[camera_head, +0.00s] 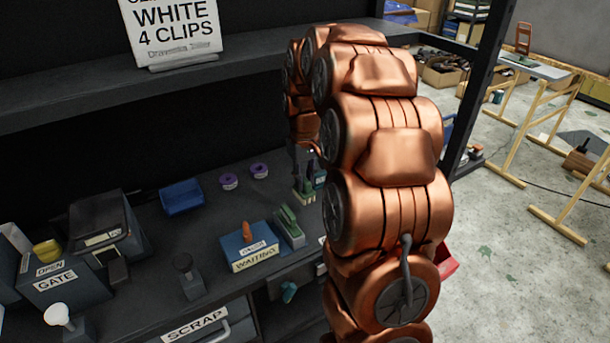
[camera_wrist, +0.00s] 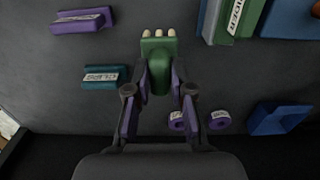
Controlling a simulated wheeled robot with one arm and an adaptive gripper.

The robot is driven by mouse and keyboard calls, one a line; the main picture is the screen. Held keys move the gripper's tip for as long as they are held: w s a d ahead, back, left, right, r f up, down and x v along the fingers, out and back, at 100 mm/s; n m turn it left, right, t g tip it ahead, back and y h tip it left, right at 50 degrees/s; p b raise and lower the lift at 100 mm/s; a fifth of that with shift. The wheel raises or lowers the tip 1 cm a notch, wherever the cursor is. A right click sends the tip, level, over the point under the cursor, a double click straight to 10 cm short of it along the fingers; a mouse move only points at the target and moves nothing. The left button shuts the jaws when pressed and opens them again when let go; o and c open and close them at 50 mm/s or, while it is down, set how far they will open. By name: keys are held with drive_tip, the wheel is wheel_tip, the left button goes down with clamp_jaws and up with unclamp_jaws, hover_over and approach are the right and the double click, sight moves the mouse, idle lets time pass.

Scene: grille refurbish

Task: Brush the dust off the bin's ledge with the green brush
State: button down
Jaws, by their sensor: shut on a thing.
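My gripper (camera_wrist: 158,78) is shut on the green brush (camera_wrist: 157,66), with one finger on each side of its body. The brush's cream bristle tufts (camera_wrist: 158,33) point away from the gripper. In the head view the brush (camera_head: 303,188) shows small above the bench, beside my copper arm, which hides most of the gripper. A blue bin (camera_head: 182,196) stands at the back of the bench, left of the brush; a blue bin (camera_wrist: 278,119) also shows at the right of the wrist view. I cannot tell which bin has the dusty ledge, and no dust can be made out.
Two purple rolls (camera_head: 243,176) lie behind the brush. A blue box labelled WAITING (camera_head: 249,247) and a green block (camera_head: 289,226) stand nearer the front. A purple block (camera_wrist: 82,21) and a teal block (camera_wrist: 104,77) lie nearby. A shelf (camera_head: 150,97) overhangs the bench.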

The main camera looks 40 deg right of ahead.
sight(304, 191)
drive_tip(key=shift+f+b, duration=0.8)
drive_tip(key=shift+f, duration=1.15)
drive_tip(key=shift+f, duration=0.25)
drive_tip(key=c, duration=0.9)
unclamp_jaws()
drive_tip(key=shift+c, duration=0.2)
drive_tip(key=shift+r, duration=0.15)
